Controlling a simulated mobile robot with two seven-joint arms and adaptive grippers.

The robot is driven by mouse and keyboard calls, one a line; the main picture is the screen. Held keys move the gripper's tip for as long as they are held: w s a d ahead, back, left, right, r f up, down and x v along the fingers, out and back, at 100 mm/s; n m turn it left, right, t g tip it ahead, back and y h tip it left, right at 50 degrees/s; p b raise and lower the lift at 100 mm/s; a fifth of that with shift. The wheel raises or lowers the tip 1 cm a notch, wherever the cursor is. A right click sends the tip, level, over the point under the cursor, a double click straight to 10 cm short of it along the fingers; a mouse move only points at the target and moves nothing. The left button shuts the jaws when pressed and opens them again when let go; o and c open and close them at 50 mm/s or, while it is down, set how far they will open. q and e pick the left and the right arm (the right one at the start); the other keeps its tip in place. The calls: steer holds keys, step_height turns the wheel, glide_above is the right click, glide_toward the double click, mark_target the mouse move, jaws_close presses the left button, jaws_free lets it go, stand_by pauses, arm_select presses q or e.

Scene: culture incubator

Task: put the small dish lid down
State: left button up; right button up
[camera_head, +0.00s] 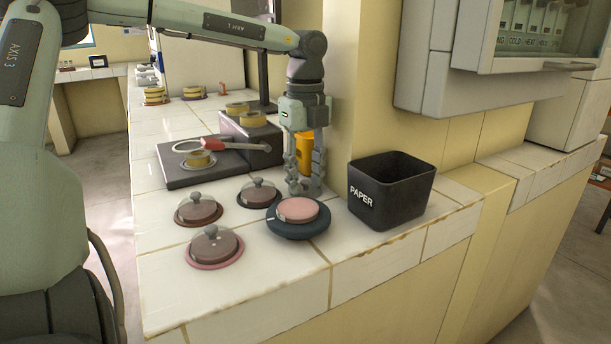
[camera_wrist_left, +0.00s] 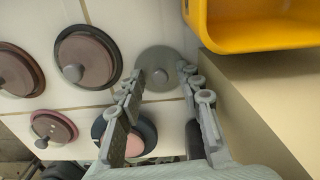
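My left gripper (camera_head: 304,190) points down at the counter, just behind the uncovered small dish (camera_head: 298,211) with a pink filling and dark blue base. The uncovered dish (camera_wrist_left: 137,142) is partly hidden behind a finger there. In the head view the lid is mostly hidden by my gripper. My right gripper is not in view.
Lidded dishes (camera_head: 198,208), (camera_head: 259,193), (camera_head: 214,247) stand to the left. A black PAPER bin (camera_head: 391,190) stands to the right. A yellow container (camera_head: 304,143) is close behind my gripper. A dark device (camera_head: 185,177) with a red-handled tool is at back left.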

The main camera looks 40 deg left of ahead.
mark_target(305, 181)
arm_select(q)
step_height(305, 181, up, 12)
steer(key=shift+r, duration=0.15)
stand_by(0.5)
stand_by(0.5)
